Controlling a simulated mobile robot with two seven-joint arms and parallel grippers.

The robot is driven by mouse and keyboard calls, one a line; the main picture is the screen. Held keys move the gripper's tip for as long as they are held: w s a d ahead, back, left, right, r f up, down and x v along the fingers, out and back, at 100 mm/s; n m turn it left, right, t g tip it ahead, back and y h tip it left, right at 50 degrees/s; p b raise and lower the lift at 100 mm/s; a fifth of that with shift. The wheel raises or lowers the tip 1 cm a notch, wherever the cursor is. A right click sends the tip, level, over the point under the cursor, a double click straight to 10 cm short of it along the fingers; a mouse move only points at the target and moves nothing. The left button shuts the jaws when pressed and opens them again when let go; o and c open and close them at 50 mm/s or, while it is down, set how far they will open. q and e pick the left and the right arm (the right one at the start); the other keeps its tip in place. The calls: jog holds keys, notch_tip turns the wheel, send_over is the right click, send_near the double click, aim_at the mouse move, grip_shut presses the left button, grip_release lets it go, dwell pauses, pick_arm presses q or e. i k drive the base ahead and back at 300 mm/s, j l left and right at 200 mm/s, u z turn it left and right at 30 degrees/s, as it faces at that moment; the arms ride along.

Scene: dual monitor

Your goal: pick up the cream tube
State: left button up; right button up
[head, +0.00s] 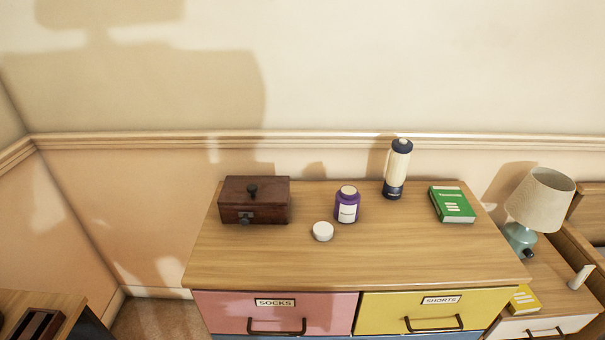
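A small white upright tube (580,277), which looks like the cream tube, stands on the nightstand at the far right. It is small in the picture and I cannot read any label on it. It stands to the right of a yellow book (525,298) and apart from it. Neither of my grippers is in the head view.
A wooden dresser (270,262) fills the middle. On it stand a dark wooden box (270,199), a purple jar (347,207), a white round lid (323,231), a cream-and-navy flask (397,168) and a green book (452,204). A lamp (541,198) stands near the tube.

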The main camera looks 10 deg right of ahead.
aim_at(579, 279)
jog(key=z, duration=2.3)
